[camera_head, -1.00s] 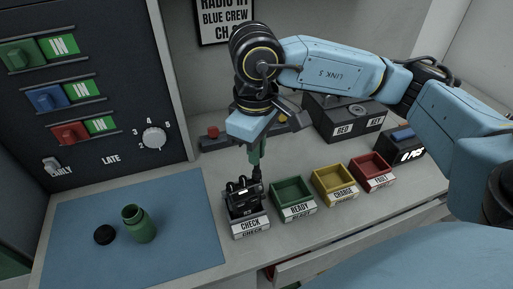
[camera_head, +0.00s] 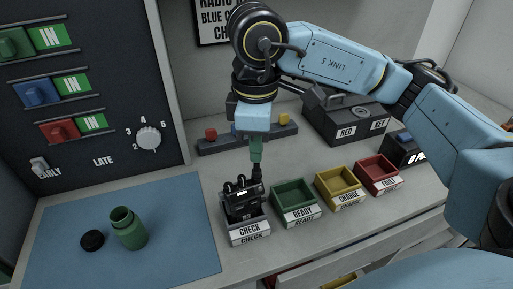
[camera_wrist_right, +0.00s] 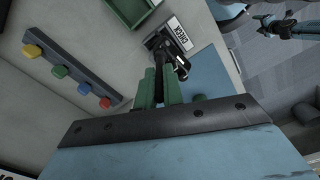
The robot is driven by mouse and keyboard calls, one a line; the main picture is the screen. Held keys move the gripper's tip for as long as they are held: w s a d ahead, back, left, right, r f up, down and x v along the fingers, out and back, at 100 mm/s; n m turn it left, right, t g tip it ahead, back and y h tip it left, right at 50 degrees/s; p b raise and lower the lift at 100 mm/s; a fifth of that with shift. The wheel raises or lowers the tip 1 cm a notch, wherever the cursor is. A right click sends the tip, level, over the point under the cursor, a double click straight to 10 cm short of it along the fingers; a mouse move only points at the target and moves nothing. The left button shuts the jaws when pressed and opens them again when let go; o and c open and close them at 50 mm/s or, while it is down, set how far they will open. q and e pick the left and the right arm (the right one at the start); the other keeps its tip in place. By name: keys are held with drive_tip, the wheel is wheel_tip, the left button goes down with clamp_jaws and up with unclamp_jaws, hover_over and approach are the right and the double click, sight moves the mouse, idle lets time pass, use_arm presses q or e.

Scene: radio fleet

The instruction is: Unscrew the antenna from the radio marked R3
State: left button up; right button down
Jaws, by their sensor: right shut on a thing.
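The black radio (camera_head: 243,197) stands in the CHECK tray (camera_head: 249,234); it also shows in the right wrist view (camera_wrist_right: 163,42). Its marking is too small to read now. My right gripper (camera_head: 256,158) points down from above, its green fingers shut on the radio's black antenna (camera_head: 257,172). The antenna's lower part shows below the fingertips, at the radio's top right; I cannot tell whether it is still joined.
Green READY (camera_head: 294,196), yellow CHARGE (camera_head: 338,182) and red FAULT (camera_head: 377,169) trays stand right of the radio. A button bar (camera_head: 255,140) and a dark box (camera_head: 345,122) are behind. A green bottle (camera_head: 129,232) and black lid (camera_head: 92,240) rest on the blue mat (camera_head: 180,260).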

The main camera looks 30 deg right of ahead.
drive_tip(key=c, duration=1.5)
unclamp_jaws()
drive_tip(key=shift+o, duration=0.2)
